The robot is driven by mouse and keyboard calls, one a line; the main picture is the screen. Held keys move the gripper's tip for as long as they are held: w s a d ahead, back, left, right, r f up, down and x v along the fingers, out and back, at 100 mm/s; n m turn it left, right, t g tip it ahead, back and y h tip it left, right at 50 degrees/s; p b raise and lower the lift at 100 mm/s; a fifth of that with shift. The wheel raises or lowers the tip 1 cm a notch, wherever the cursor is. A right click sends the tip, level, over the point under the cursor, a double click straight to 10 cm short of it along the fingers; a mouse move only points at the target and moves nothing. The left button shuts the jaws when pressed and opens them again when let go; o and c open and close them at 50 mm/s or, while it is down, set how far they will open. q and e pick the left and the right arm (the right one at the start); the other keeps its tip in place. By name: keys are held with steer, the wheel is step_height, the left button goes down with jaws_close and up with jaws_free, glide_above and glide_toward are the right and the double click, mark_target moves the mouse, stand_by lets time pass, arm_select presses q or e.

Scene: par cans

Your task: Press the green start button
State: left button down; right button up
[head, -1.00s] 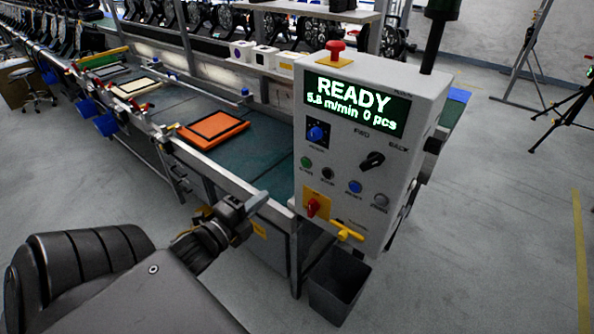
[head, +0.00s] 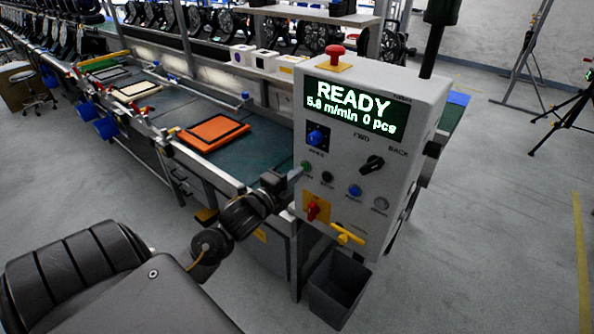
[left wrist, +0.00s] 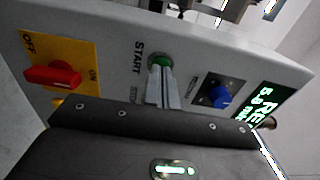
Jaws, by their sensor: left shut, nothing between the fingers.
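The green start button (head: 306,166) is on the front of the grey control box (head: 350,215), left side, below a blue knob. In the left wrist view the green button (left wrist: 160,61) sits in a pale ring beside the word START. My left gripper (head: 296,174) is shut and empty, its tips right at the button. In the left wrist view the closed fingers (left wrist: 161,72) overlap the button's lower part. I cannot tell whether they touch it. The display (head: 352,105) reads READY, 5.8 m/min and 0 pcs. My right gripper is not in view.
A black button (head: 327,178), a blue button (head: 355,191), a grey button and a black selector share the panel. A red switch on a yellow plate (left wrist: 53,76) is to the left in the wrist view. A red mushroom button (head: 336,50) tops the box. The conveyor carries an orange frame (head: 213,132).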

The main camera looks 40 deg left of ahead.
arm_select(q)
steer(key=shift+w, duration=0.35)
steer(key=shift+w, duration=0.1)
